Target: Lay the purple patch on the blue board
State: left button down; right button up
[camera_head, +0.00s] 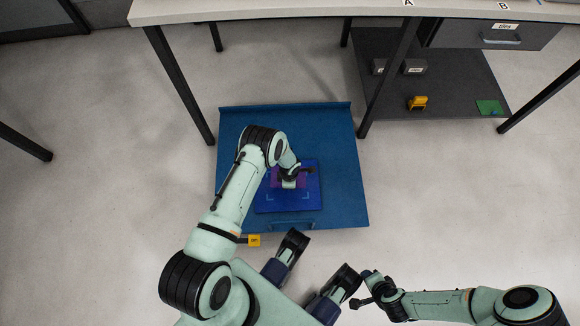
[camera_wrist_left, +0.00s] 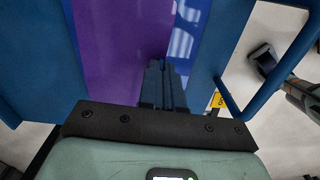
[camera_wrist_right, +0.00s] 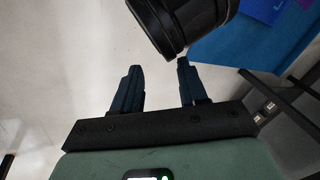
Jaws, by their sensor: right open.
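The purple patch (camera_head: 273,181) lies over the deep-blue board (camera_head: 289,204), which has pale corner marks. My arm and gripper hide part of both. My left gripper (camera_head: 289,184) is down at the patch. In the left wrist view its fingers (camera_wrist_left: 160,72) are close together at the right edge of the purple patch (camera_wrist_left: 122,50), and look shut on it. The patch seems close to the board, but I cannot tell whether it lies flat. My right gripper (camera_head: 360,289) is open and empty over the floor. Its parted fingers show in the right wrist view (camera_wrist_right: 158,68).
The board rests on a larger blue tray (camera_head: 345,190) on the floor. A yellow tag (camera_head: 254,240) is at the tray's front left. A table (camera_head: 300,12) stands behind, with a lower grey shelf (camera_head: 455,75) holding a yellow item (camera_head: 418,102) and a green piece (camera_head: 489,107).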

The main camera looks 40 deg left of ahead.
aim_at(288, 194)
pick_arm(q)
jog(key=shift+a+f+n, duration=0.2)
jog(key=shift+f+n, duration=0.2)
jog(key=shift+f, duration=0.4)
jog(key=shift+f+b, duration=0.5)
jog(key=shift+b, duration=0.05)
jog(key=shift+f+b, duration=0.6)
jog(key=shift+f, duration=0.25)
pick_arm(e)
notch_tip(288, 194, down, 3)
jog(key=w+d, duration=0.2)
jog(key=w, duration=0.1)
pick_arm(q)
notch_tip(288, 194, down, 4)
jog(key=shift+r+b, duration=0.25)
jog(key=shift+b, duration=1)
jog(key=shift+f+b, duration=0.45)
jog(key=shift+f, duration=0.15)
pick_arm(e)
jog(key=s+f+g, duration=0.2)
jog(key=s+f, duration=0.3)
jog(key=s, duration=0.2)
jog(key=shift+s+d+f+m, duration=0.3)
jog(key=shift+s+f, duration=0.1)
